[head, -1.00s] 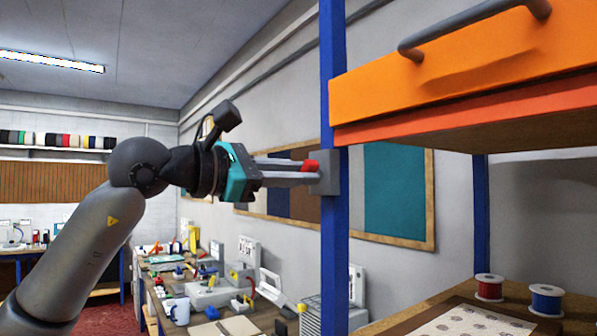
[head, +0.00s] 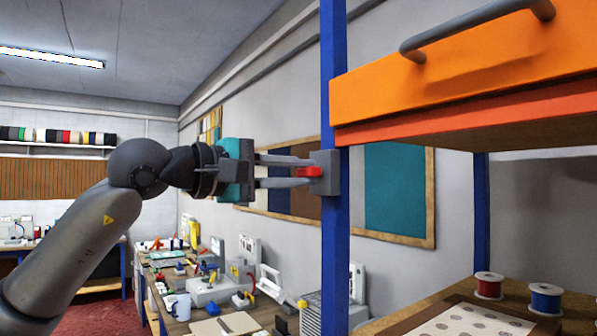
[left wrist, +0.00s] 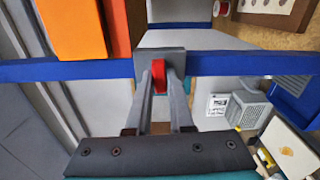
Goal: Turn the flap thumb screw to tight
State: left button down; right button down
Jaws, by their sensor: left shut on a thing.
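The red flap thumb screw (head: 313,172) sits on a grey block (head: 327,172) fixed to the blue post (head: 333,240). My left gripper (head: 306,172) reaches it from the left, with one finger above and one below the screw. It is shut on the screw. In the left wrist view the red screw (left wrist: 158,75) stands on edge between the two grey fingertips, in front of the grey block (left wrist: 160,53). The orange flap (head: 450,75) with its grey bar handle is at the upper right. My right gripper is not in view.
A wooden shelf with a red spool (head: 488,286), a blue spool (head: 545,299) and a patterned sheet (head: 460,322) is at the lower right. A cluttered workbench with a mug (head: 177,306) stands below my left arm. The air around my left wrist is clear.

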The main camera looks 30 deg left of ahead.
pick_arm(q)
jog(key=shift+m, duration=0.5)
jog(key=c, duration=0.8)
grip_release()
jog(key=shift+s, duration=0.1)
jog(key=b+v, duration=0.8)
jog(key=v, duration=0.7)
